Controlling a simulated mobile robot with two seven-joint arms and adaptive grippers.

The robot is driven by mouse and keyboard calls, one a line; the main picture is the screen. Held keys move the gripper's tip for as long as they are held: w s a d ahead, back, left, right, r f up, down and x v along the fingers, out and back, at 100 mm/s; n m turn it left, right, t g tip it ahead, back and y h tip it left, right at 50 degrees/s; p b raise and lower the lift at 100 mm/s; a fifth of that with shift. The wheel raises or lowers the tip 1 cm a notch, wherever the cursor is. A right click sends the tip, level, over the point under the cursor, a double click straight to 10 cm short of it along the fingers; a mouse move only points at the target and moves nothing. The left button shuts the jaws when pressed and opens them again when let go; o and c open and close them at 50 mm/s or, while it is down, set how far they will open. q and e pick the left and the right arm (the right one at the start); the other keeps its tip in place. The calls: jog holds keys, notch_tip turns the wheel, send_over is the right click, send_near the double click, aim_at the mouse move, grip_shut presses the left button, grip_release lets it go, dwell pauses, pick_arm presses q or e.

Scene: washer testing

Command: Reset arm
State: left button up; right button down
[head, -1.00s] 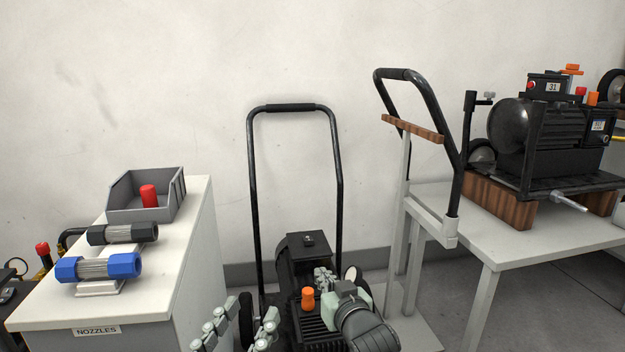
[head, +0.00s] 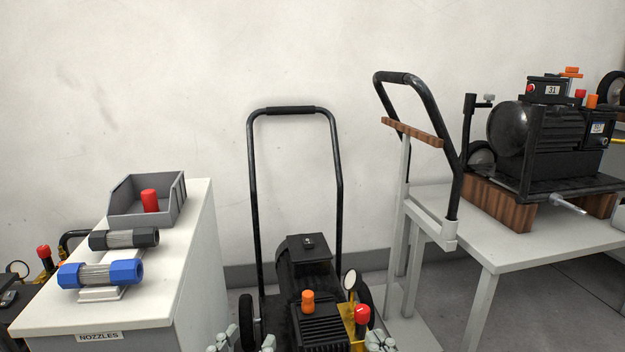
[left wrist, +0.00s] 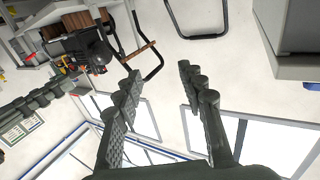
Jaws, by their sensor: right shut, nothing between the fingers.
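My left gripper (head: 245,343) shows only its fingertips at the bottom edge of the head view, left of the pressure washer. In the left wrist view its two ridged fingers (left wrist: 160,76) stand apart with nothing between them. My right gripper (head: 380,341) shows only in part at the bottom edge of the head view, just right of the washer's red knob (head: 362,314). It is shut and empty. The black pressure washer (head: 303,263) stands on the floor in the middle, with an orange cap (head: 307,301), a gauge (head: 350,281) and a tall handle.
A white nozzle cabinet (head: 190,262) at left bears a grey bin (head: 167,209) with a red cylinder, a black-ended fitting (head: 124,238) and a blue-ended fitting (head: 101,273). A table (head: 480,246) at right bears another machine (head: 550,140) on wooden blocks. Bare wall lies behind.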

pick_arm(q)
jog(key=s+a+f+g+y+p, duration=0.1)
jog(key=a+f+g+y+p, duration=0.2)
jog(key=f, duration=0.5)
jog(key=s+a+f+g+y+p, duration=0.1)
jog(key=a+f+g+p, duration=0.1)
jog(key=a+f+g, duration=0.35)
pick_arm(e)
jog(key=s+d+f+g+h, duration=0.1)
jog(key=d+f+g+h, duration=0.2)
jog(key=f, duration=0.5)
jog(key=s+d+f+g+h, duration=0.1)
jog(key=d+f+g, duration=0.3)
jog(key=f, duration=0.3)
pick_arm(q)
jog(key=s+a+f+n+g+y+p, duration=0.2)
jog(key=s+a+f+g, duration=0.3)
jog(key=s+a+f, duration=0.4)
notch_tip(320, 180, down, 4)
jog(key=shift+s+r+g+y+p, duration=0.1)
jog(key=shift+s+g+y+p, duration=0.35)
jog(key=shift+s+p, duration=0.5)
pick_arm(e)
jog(key=s+d+f+m+g+h, duration=0.2)
jog(key=s+d+f+g+h, duration=0.1)
jog(key=s+d+f+g, duration=0.4)
jog(key=s+d+f, duration=0.3)
jog(key=s+f, duration=0.1)
jog(key=shift+d+f, duration=0.2)
jog(key=shift+d, duration=0.1)
